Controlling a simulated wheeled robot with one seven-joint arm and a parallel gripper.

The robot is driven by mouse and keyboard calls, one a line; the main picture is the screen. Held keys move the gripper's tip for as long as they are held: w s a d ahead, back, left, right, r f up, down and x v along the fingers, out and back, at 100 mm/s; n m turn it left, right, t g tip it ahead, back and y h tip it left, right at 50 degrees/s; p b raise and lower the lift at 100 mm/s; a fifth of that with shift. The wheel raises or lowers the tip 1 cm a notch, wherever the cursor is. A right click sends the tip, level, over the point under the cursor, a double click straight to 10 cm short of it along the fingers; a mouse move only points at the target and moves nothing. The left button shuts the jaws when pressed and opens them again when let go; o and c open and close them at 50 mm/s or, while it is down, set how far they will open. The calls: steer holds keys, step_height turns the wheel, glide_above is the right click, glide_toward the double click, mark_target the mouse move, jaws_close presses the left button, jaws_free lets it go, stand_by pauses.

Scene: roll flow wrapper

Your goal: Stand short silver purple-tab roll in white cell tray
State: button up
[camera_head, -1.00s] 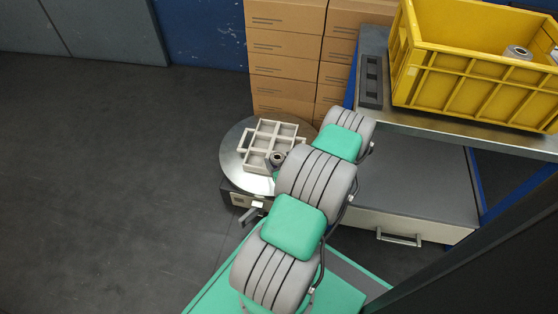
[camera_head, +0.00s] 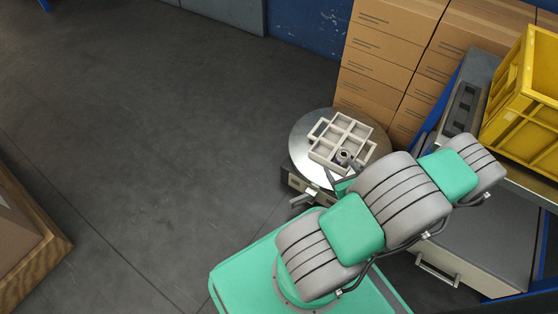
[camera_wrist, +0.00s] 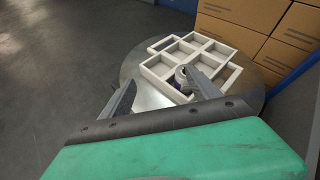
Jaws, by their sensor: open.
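The white cell tray (camera_head: 320,154) lies on a round metal table, with handles at its ends. A short roll with a purple part (camera_head: 343,157) stands in the tray's near right cell; it also shows in the wrist view (camera_wrist: 181,78), partly hidden by the right finger. In the wrist view my gripper (camera_wrist: 159,76) is open, with its fingers wide apart and nothing held. The right finger overlaps the roll and the left finger is in front of the table, left of the tray. Whether the right finger touches the roll cannot be told.
The round table (camera_head: 306,130) has bare metal around the tray. Stacked cardboard boxes (camera_head: 378,68) stand behind it. A yellow crate (camera_head: 520,115) and a dark slotted block (camera_head: 461,108) are on the bench at right. Open floor lies to the left; a wooden-edged object (camera_head: 30,262) is at far left.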

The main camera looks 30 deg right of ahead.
steer(key=w+a+r+n+g+y, duration=0.35)
steer(key=w+a+r+n, duration=0.2)
steer(key=a+n, duration=0.45)
steer(key=w+a+r+n+g+y, duration=0.3)
steer(key=w+a+r+n+y, duration=0.4)
steer(key=n, duration=0.5)
steer(key=s+a+r+n+g+h, duration=0.2)
steer(key=s+a+r+n, duration=0.3)
steer(key=a+r+n, duration=0.2)
steer(key=s+a+r+n+g+h, duration=0.1)
steer(key=s+a+r+n+h, duration=0.2)
steer(key=a+r+n, duration=0.4)
steer(key=shift+s+a+n+g+h, duration=0.35)
steer(key=shift+s+a+n, duration=0.55)
steer(key=shift+a, duration=0.1)
